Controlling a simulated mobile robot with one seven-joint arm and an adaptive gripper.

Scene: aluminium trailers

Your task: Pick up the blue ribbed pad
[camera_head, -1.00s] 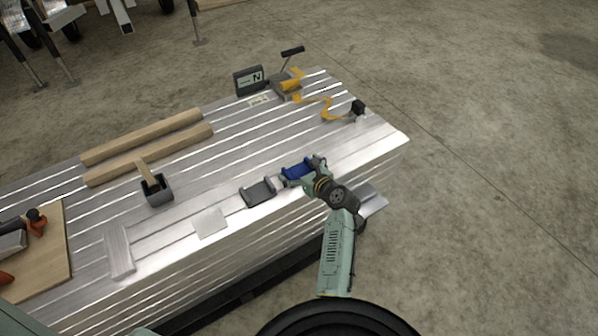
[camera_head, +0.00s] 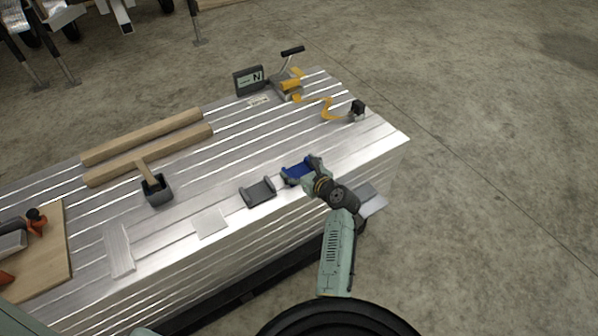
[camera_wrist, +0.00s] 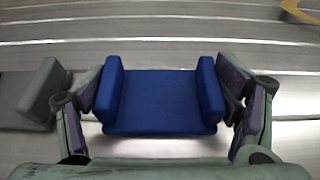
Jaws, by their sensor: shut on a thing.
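The blue pad (camera_head: 298,171) is on the ribbed aluminium stack near its front edge, just right of a similar grey piece. In the wrist view the blue pad (camera_wrist: 160,100) has a flat middle and a raised rib at each end. My gripper (camera_wrist: 165,98) has one finger against each raised end and is shut on it. In the head view my gripper (camera_head: 300,173) reaches it from the right, and the wrist partly covers its right end. I cannot tell whether the pad is touching the metal or slightly above it.
A grey ribbed piece (camera_head: 258,192) lies close on the left; it also shows in the wrist view (camera_wrist: 38,95). A mallet (camera_head: 156,188), wooden beams (camera_head: 150,155), a ratchet with yellow strap (camera_head: 288,88) and a dark sign (camera_head: 249,80) stand farther off. The metal behind the pad is clear.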

